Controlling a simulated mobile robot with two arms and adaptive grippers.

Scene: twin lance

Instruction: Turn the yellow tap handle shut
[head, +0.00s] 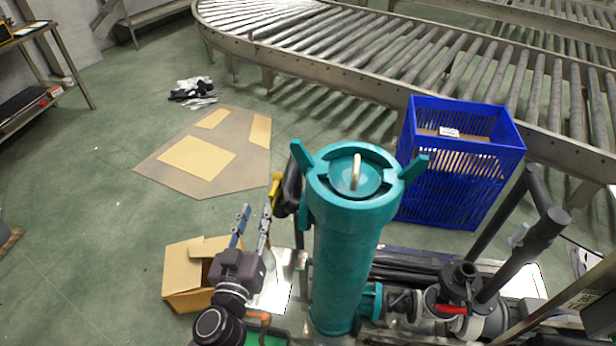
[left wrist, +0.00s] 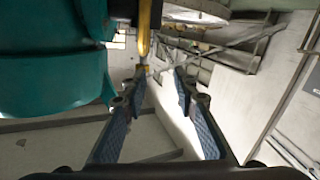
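The yellow tap handle (head: 276,184) sits on a black fitting at the left side of the teal upright cylinder (head: 343,255), near its top. In the left wrist view the yellow handle (left wrist: 145,32) is a narrow upright bar at the top centre, beside the teal body (left wrist: 55,65). My left gripper (head: 255,213) is open, its two blue-padded fingers apart, just left of and below the handle. In the left wrist view the open fingertips (left wrist: 160,78) lie close to the handle's lower end; I cannot tell whether they touch. My right gripper is not in view.
A blue crate (head: 458,185) stands right of the cylinder. Black pipes and a red handle (head: 452,309) are at the lower right. An open cardboard box (head: 188,278) is left of my gripper. A roller conveyor (head: 400,70) runs behind. The left floor is mostly free.

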